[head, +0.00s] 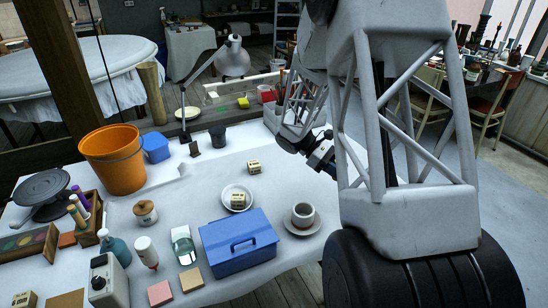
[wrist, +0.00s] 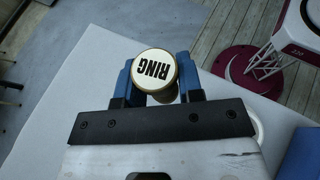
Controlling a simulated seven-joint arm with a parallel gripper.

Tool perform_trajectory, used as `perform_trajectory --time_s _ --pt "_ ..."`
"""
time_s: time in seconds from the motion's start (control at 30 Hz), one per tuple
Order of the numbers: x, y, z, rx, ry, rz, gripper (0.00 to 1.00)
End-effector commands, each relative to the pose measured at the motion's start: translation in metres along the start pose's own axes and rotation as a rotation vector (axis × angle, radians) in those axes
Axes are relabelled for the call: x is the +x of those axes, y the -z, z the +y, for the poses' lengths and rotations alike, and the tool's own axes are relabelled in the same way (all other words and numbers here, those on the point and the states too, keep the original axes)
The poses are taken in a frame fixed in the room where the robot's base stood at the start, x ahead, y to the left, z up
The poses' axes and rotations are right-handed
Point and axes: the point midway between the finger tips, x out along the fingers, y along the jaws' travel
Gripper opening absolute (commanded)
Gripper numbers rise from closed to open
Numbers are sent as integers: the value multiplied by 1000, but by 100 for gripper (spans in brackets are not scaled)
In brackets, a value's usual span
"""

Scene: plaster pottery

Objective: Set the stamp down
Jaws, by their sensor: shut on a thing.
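In the wrist view the stamp (wrist: 155,66) shows as a round, pale disc with a dark rim and the word "RING", upside down in the picture. My gripper (wrist: 156,84) has its two blue fingers shut on it, one on each side. The stamp's lower part is mostly hidden under the disc. Below it is the white tabletop near an edge; the gap between stamp and table cannot be told. In the head view my wrist is partly seen at the table's right side, and the stamp cannot be made out there.
A cup on a saucer (head: 290,225) and a blue lidded box (head: 222,248) stand at the table's front right. A small plate (head: 247,188) holds a marked block; another block (head: 254,167) lies behind it. An orange bucket (head: 113,180) stands left. The white table (head: 195,205) is bare around its middle.

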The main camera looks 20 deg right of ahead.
Motion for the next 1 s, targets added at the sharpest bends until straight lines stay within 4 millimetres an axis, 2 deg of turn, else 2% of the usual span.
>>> perform_trajectory --time_s 0.47,1.0 --pt "-16 27 -22 222 542 2 12" --pt "-54 49 -37 457 1111 4 12"
